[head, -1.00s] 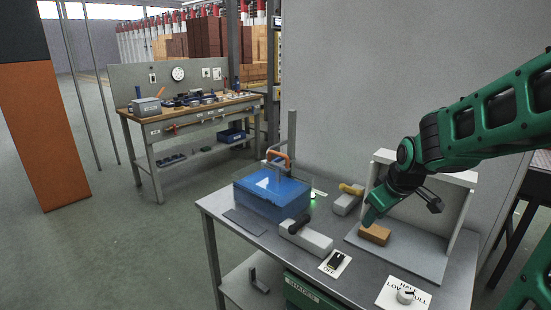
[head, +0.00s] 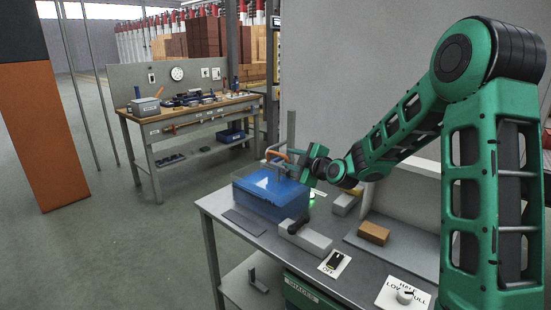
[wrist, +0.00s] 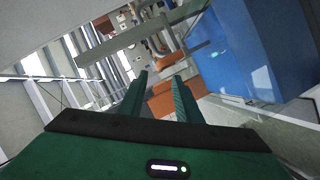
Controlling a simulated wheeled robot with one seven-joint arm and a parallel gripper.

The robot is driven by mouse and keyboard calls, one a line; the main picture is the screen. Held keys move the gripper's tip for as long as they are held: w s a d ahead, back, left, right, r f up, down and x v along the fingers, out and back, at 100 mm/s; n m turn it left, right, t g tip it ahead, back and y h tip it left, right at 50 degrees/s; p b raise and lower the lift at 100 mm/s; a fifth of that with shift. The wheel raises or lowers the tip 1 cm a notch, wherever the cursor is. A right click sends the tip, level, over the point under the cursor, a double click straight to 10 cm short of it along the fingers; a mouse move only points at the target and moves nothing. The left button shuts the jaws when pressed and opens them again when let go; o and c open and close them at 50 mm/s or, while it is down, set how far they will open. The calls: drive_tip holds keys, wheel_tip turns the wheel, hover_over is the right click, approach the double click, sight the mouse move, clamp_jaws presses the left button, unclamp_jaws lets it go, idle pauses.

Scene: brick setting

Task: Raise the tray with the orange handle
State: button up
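The orange handle (head: 276,154) stands above a clear tank (head: 270,207) with blue contents on the metal bench, beside an upright grey post. The tray under the handle cannot be made out clearly within the blue. My gripper (head: 291,158) is right beside the handle, on its right side, at about its height. In the wrist view my gripper (wrist: 160,84) has its two green fingers apart, with orange showing between and beyond them. Whether the fingers touch the handle cannot be told. The blue tank (wrist: 245,45) fills the upper right of the wrist view.
A grey block with a black lever (head: 305,237) stands in front of the tank. A tan brick (head: 374,233) lies on a grey plate to the right. A switch (head: 335,261) and dial (head: 404,295) sit along the front edge. A workbench (head: 190,118) stands behind left.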

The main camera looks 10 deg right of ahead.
sight(280, 155)
drive_tip(key=x, duration=1)
drive_tip(key=shift+w+f, duration=0.1)
clamp_jaws()
